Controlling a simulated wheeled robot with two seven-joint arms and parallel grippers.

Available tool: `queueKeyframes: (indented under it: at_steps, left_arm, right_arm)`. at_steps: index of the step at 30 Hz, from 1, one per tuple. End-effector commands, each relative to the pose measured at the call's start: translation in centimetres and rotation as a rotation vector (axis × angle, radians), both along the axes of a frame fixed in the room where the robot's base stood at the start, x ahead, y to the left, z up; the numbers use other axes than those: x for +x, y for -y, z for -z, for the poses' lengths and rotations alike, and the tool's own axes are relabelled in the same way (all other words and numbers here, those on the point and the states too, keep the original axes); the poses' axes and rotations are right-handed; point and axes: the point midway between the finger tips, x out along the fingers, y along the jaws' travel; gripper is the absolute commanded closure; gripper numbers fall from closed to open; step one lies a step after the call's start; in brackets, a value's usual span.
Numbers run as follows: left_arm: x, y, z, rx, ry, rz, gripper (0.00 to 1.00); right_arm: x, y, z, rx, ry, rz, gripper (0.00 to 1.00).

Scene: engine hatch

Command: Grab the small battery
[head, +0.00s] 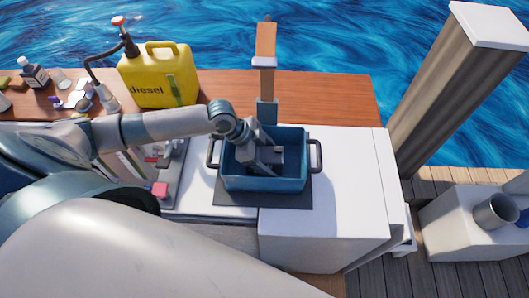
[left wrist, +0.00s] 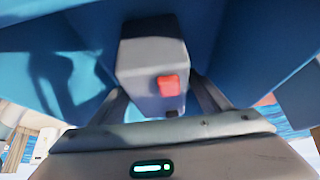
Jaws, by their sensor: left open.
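The small battery (left wrist: 150,62) is a grey box with a red terminal and a dark one on its near face. It shows in the left wrist view between my two fingers, inside the blue bin (head: 262,184). My left gripper (head: 268,164) reaches down into this bin in the head view, with its jaws open, one finger on each side of the battery. I cannot tell whether the fingers touch it. In the head view the gripper largely hides the battery. My right gripper is not in view.
The bin has dark side handles and stands on a dark mat (head: 290,199) on a white counter (head: 350,195). A wooden-handled tool (head: 266,45) stands behind it. A yellow diesel can (head: 157,75) stands back left. A pillar (head: 450,80) rises at the right.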

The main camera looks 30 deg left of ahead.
Motion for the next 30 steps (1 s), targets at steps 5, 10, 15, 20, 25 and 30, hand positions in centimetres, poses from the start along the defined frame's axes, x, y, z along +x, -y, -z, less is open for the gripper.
queueKeyframes:
  at_steps: [5,10,15,20,25,30]
  left_arm:
    - [0.0,0.0,0.0,0.0,0.0,0.0,0.3]
    - [0.0,0.0,0.0,0.0,0.0,0.0,0.61]
    - [0.0,0.0,0.0,0.0,0.0,0.0,1.0]
    - [0.1,0.0,-0.2,-0.002,0.003,0.0,1.0]
    - [0.1,0.0,-0.4,-0.002,0.003,0.0,1.0]
    - [0.1,0.1,-1.6,-0.003,0.005,0.001,1.0]
  right_arm:
    - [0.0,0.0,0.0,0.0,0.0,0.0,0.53]
    - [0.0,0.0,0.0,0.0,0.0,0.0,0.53]
    - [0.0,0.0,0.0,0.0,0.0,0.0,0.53]
    - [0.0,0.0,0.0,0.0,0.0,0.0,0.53]
    - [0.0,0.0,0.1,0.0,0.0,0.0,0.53]
    - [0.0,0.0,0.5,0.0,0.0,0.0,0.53]
